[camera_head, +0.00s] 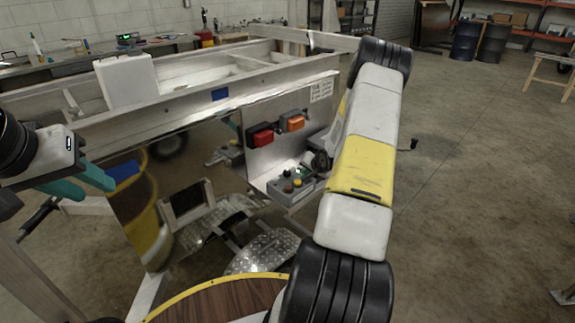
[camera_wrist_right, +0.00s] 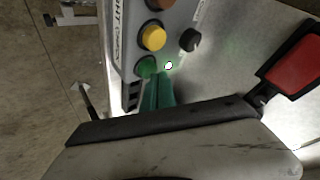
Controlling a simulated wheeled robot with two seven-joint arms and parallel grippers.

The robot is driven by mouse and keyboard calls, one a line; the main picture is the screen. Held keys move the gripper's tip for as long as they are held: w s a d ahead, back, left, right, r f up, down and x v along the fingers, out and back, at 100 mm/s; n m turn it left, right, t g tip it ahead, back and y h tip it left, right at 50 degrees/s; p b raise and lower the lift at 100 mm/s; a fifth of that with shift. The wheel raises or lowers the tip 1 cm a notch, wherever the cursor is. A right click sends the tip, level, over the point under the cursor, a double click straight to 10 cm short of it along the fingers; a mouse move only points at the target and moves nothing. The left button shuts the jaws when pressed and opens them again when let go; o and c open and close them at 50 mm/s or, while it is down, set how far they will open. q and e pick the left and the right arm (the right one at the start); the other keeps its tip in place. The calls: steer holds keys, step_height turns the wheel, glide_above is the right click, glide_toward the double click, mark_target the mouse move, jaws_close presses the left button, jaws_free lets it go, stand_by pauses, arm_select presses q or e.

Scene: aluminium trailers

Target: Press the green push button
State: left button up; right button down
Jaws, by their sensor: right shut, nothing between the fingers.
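The green push button (camera_wrist_right: 146,66) sits on a grey control box (camera_wrist_right: 182,18) in the right wrist view, below a yellow button (camera_wrist_right: 153,38). My right gripper (camera_wrist_right: 157,78) is shut and empty, its teal fingertips right at the lower edge of the green button. I cannot tell whether they touch it. In the head view the control box (camera_head: 304,193) stands on a metal shelf of the trailer, partly behind my right arm, and the green button is not clear there. My left gripper (camera_head: 90,186) is open and empty at the far left, away from the box.
A black knob (camera_wrist_right: 190,39) and a small lit lamp (camera_wrist_right: 168,66) are beside the green button. A red light (camera_head: 260,136) and an orange light (camera_head: 292,121) are on the metal panel above the box. The aluminium trailer (camera_head: 215,107) spans the left; open floor lies right.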

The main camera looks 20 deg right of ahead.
steer(key=shift+f, duration=0.35)
steer(key=shift+r, duration=0.1)
stand_by(0.3)
steer(key=shift+r, duration=0.65)
step_height(320, 180, up, 6)
stand_by(0.5)
stand_by(1.2)
